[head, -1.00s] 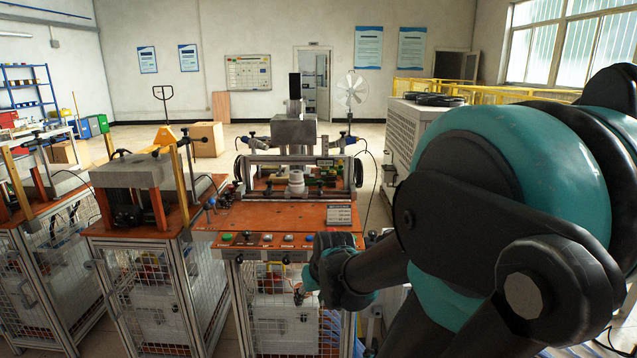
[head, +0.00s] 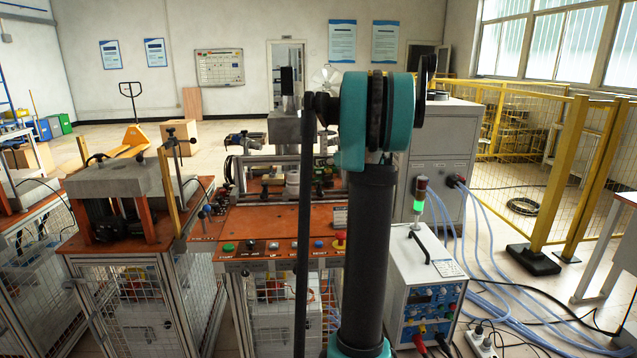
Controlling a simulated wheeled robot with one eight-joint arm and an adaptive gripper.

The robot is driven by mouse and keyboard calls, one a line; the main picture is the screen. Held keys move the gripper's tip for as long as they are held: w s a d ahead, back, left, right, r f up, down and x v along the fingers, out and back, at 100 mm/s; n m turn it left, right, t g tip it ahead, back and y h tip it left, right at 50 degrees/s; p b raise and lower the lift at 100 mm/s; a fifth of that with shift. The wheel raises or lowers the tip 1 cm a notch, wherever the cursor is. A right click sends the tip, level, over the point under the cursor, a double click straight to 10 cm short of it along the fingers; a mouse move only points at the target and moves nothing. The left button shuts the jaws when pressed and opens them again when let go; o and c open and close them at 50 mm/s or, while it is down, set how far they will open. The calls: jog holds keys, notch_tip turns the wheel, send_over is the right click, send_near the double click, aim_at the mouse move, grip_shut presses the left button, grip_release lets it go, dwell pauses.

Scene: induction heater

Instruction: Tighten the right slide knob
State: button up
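The induction heater station (head: 262,222) stands ahead, with an orange top and a slide fixture (head: 262,165) at its back. The right side of the fixture, where a right slide knob would sit, is hidden behind my raised arm. A dark round part shows at the fixture's left end (head: 229,168). My gripper cannot be made out; only arm links and teal joints show.
The front panel has a green button (head: 228,247), a blue button (head: 319,244) and a red stop button (head: 340,237). A white power unit (head: 412,270) with cables and a signal lamp (head: 419,195) stands right. Another station (head: 120,190) is left. Yellow fencing (head: 545,160) stands far right.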

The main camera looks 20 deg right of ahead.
send_near(320, 182)
jog(key=w, duration=0.1)
jog(key=x, duration=0.6)
jog(key=shift+w+f, duration=0.1)
jog(key=shift+f, duration=0.05)
jog(key=shift+x, duration=0.85)
jog(key=shift+a, duration=0.1)
grip_shut()
